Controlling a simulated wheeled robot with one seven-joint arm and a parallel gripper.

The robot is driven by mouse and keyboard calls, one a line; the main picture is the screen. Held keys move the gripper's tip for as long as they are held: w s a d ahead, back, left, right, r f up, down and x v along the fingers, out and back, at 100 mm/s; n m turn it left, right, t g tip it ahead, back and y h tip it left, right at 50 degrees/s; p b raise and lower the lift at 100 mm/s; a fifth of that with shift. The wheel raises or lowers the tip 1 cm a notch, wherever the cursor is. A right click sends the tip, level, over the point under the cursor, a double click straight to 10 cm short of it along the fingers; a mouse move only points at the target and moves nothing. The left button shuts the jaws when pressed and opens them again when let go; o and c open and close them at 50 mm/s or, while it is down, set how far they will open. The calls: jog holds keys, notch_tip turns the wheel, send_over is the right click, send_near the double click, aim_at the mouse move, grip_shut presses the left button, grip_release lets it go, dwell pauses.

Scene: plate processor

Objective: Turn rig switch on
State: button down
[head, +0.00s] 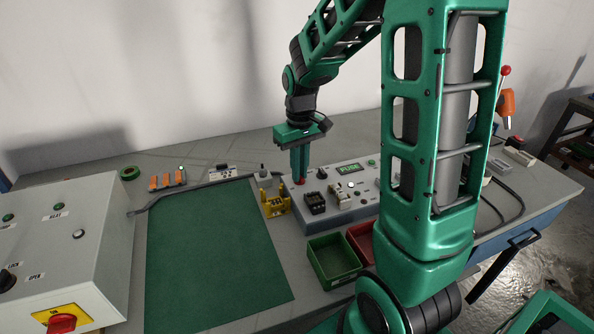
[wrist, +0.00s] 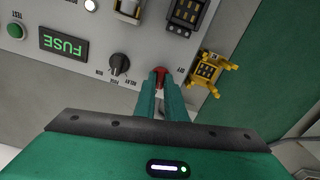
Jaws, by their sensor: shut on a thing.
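The rig (head: 345,208) is a grey box with a green display reading FUSE, standing on the bench in the middle of the head view. Its panel also fills the upper left of the wrist view (wrist: 75,75). The rig switch is a small red part (wrist: 160,74) near the panel's edge, beside a black selector knob (wrist: 118,64). My gripper (head: 299,178) points down over the panel's left end. Its fingers (wrist: 160,88) are shut on the red switch and hide part of it. The switch's exact position cannot be told.
A yellow holder (head: 274,200) stands just left of the rig. Green (head: 333,259) and red (head: 360,240) bins sit in front. A green mat (head: 210,255) gives clear room at left. A grey control box (head: 65,235) stands far left.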

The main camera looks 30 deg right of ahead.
jog(key=shift+w+r+m, duration=0.1)
jog(key=shift+w+m, duration=0.1)
jog(key=shift+m, duration=0.9)
jog(key=c, duration=1.8)
grip_release()
jog(key=shift+s, duration=0.1)
notch_tip(320, 180, up, 11)
jog(key=shift+f, duration=0.2)
